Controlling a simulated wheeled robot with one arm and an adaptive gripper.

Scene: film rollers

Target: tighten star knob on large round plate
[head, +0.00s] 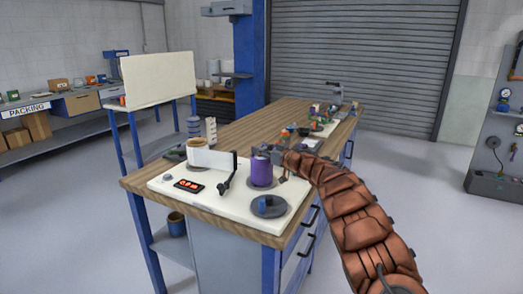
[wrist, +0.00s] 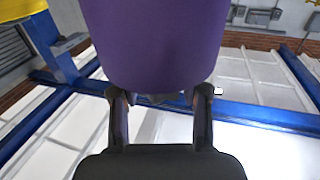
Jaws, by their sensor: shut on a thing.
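A purple roll (head: 262,172) stands upright on a grey round plate (head: 262,186) on the white board. It fills the upper middle of the wrist view (wrist: 155,40). My gripper (head: 275,154) is at the upper end of the roll, reaching in from the right.
The white board (head: 225,207) lies on a wooden bench (head: 243,133). Several small items lie farther back. Floor to the right is clear.

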